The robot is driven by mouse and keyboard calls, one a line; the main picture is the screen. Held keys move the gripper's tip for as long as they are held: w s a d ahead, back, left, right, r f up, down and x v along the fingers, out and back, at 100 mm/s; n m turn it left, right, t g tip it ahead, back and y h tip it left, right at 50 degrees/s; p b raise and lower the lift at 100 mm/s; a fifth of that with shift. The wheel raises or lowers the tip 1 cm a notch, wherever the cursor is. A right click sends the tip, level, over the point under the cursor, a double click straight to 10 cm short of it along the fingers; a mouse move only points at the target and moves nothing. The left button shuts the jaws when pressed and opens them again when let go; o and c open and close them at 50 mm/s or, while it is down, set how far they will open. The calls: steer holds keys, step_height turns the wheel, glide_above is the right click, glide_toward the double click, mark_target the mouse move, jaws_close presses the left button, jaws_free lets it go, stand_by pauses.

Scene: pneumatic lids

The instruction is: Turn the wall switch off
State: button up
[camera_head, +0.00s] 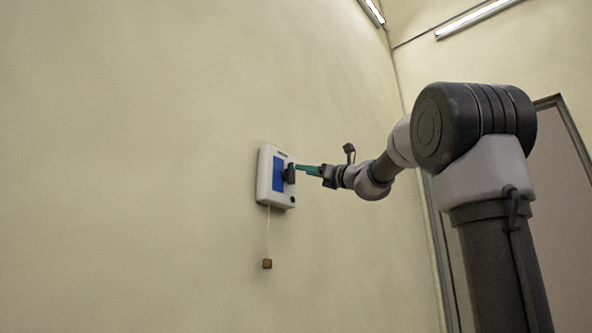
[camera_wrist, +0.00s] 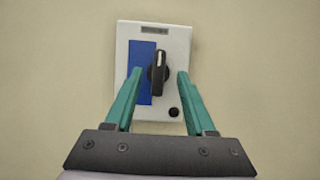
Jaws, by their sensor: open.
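The wall switch (camera_head: 265,178) is a white box with a blue panel and a black rotary knob (camera_head: 290,174), mounted on the wall at the middle of the head view. In the wrist view the switch box (camera_wrist: 180,50) is seen from the front, and the knob (camera_wrist: 158,74) stands upright, overlapping the right edge of the blue panel. My gripper (camera_head: 298,167) has green fingers and points at the knob. In the wrist view my gripper (camera_wrist: 158,80) is open, with one finger on each side of the knob. I cannot tell whether either finger touches it.
A small brown block (camera_head: 267,264) hangs on a cord below the switch box. A small black round button (camera_wrist: 173,112) sits at the box's lower right. The wall around the box is bare. A door frame (camera_head: 440,255) stands at the right behind my arm.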

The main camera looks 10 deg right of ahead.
mark_target(290, 174)
steer(key=x, duration=0.5)
steer(key=shift+w+a+r, duration=0.15)
steer(key=shift+w+a, duration=0.1)
steer(key=shift+w, duration=0.05)
jaws_close()
